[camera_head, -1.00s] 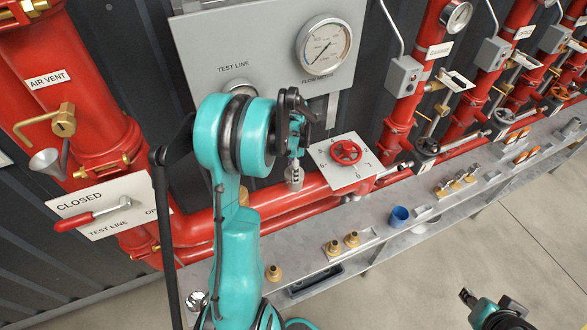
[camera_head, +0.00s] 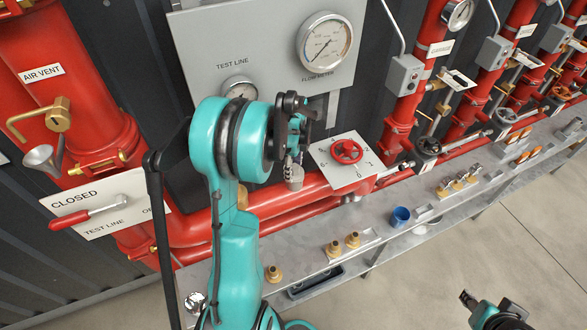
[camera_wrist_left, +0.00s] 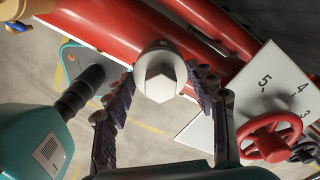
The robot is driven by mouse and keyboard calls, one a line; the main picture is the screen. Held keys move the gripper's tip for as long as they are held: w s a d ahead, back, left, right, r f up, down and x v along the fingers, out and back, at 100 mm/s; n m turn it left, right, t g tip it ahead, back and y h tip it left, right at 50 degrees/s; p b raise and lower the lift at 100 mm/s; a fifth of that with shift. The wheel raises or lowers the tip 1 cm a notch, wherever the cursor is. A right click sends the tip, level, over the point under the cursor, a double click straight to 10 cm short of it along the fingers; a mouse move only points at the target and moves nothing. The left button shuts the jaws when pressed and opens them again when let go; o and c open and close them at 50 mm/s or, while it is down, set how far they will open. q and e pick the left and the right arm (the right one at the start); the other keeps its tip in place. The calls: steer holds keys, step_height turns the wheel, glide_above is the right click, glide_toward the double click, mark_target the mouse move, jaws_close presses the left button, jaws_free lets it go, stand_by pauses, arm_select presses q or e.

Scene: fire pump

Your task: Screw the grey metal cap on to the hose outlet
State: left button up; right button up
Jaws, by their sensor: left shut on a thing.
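The grey metal cap (camera_head: 294,177) hangs below my left gripper (camera_head: 296,150), in front of the red pipes. In the left wrist view the cap (camera_wrist_left: 160,76) shows a faceted end between the two dark fingers of the left gripper (camera_wrist_left: 161,98), which is shut on it. A brass fitting (camera_head: 242,196) shows partly behind my left arm, and a brass part (camera_wrist_left: 18,26) is at the upper left of the wrist view. I cannot tell whether either is the hose outlet. My right gripper (camera_head: 488,303) is at the lower right, away from the cap; its opening is unclear.
A red handwheel (camera_head: 347,151) on a white numbered plate stands just right of the cap. Several brass fittings (camera_head: 334,249) and a blue cup (camera_head: 400,217) are on the grey shelf (camera_head: 380,248). The floor at lower right is mostly clear.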

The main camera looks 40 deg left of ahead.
arm_select(q)
steer(key=m+b, duration=0.1)
steer(key=m, duration=0.2)
steer(key=shift+w, duration=0.1)
steer(key=m, duration=0.4)
steer(key=o, duration=1.8)
steer(key=shift+r, duration=0.1)
steer(key=shift+r+p, duration=2.4)
steer(key=shift+r, duration=1.55)
